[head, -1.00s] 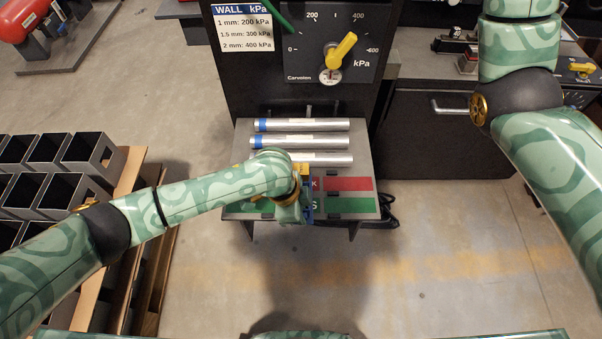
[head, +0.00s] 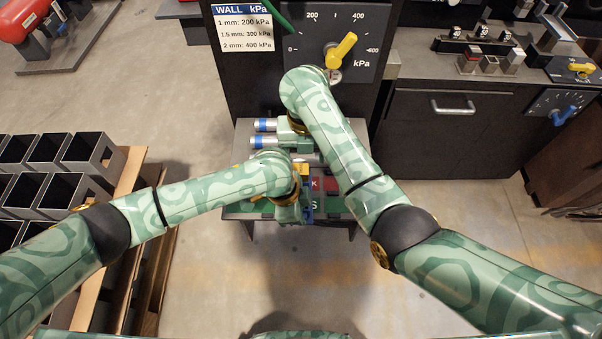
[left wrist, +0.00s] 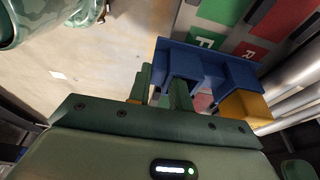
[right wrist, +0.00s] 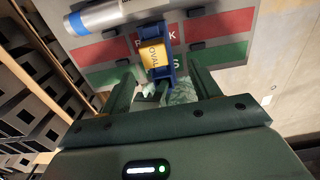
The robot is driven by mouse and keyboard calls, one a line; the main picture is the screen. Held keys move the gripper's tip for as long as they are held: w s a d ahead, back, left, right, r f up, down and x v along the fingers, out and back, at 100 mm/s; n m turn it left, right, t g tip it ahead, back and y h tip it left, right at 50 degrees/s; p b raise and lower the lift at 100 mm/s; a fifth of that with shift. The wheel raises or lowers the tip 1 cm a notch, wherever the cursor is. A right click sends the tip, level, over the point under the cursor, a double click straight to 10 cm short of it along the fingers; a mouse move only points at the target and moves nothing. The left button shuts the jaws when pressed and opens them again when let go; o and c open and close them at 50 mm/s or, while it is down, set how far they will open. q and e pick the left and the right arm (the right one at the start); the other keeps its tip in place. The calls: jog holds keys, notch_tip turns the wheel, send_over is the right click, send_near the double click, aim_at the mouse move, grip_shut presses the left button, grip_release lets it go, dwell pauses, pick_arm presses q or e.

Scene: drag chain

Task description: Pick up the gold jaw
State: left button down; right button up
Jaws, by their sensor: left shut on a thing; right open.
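The gold jaw (head: 303,169) is a small gold block seated on a blue holder (head: 309,207) at the front of the grey bench top. In the right wrist view the gold jaw (right wrist: 155,60) carries dark lettering that looks like "OVAL", with blue parts on both sides. My left gripper (left wrist: 165,88) is shut on the blue holder (left wrist: 205,68), with the gold jaw (left wrist: 246,108) to the right of its fingers. My right gripper (right wrist: 163,90) is open and empty. Its fingers point toward the gold jaw, apart from it. In the head view its arm partly covers the bench.
Silver tubes (head: 264,142) with blue ends lie behind the gold jaw. A red strip (right wrist: 107,48) and a green strip (right wrist: 107,74) mark the bench top. A gauge panel (head: 310,50) with a yellow pointer stands behind. Open boxes (head: 85,150) sit at the left.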

aim_at(301, 168)
jog(key=f, duration=0.7)
jog(key=shift+w+a, duration=0.2)
jog(key=shift+a, duration=0.2)
grip_shut()
notch_tip(301, 168, up, 18)
dwell(0.5)
pick_arm(q)
jog(key=c, duration=1.2)
grip_release()
jog(key=shift+v, duration=5.9)
